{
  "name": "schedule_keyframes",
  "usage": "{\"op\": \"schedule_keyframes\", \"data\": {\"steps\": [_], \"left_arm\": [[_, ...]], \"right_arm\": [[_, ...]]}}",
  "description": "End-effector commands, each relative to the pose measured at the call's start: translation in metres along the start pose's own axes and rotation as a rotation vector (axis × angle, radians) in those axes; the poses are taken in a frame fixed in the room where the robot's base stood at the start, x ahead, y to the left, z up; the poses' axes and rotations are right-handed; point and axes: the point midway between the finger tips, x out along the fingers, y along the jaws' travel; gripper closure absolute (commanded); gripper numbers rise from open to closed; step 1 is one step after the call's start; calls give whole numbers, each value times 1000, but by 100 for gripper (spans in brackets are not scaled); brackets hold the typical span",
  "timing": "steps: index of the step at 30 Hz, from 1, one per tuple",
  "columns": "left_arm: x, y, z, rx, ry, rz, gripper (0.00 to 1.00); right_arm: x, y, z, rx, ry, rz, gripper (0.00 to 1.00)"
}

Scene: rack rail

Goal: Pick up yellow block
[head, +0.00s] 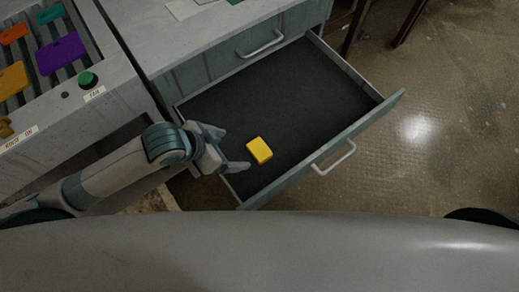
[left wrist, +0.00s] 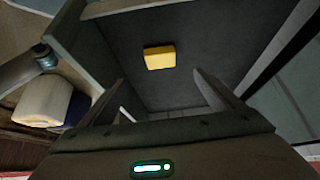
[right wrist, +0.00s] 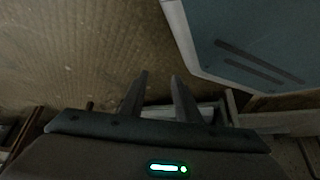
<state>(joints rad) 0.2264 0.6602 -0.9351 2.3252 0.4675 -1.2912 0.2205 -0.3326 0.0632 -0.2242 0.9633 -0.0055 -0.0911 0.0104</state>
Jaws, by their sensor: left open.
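The yellow block (head: 259,150) lies on the dark floor of the open drawer (head: 300,90), towards its left front part. My left gripper (head: 230,148) is open and empty at the drawer's left side, just left of the block and apart from it. In the left wrist view the yellow block (left wrist: 160,57) lies beyond the two spread fingertips, a little left of the middle between them. My right gripper (right wrist: 158,82) shows only in the right wrist view, with its two fingers apart and nothing between them.
The drawer's front panel with a handle (head: 334,158) and its side walls rise around the block. The cabinet top (head: 190,40) is behind. A roller conveyor with coloured plates (head: 62,53) and a green button (head: 88,79) stands at left. Open floor (head: 440,110) lies to the right.

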Motion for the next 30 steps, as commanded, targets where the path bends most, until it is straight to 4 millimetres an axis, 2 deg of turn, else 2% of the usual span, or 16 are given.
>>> {"op": "schedule_keyframes", "data": {"steps": [8,24,30], "left_arm": [[15,0,-1,-2,1,1,14],[105,0,-1,-2,0,0,14],[121,0,-1,-1,0,0,14]], "right_arm": [[0,0,1,0,-4,0,70],[-4,3,15,-1,-36,3,70],[-4,3,17,-1,-41,4,70]]}}
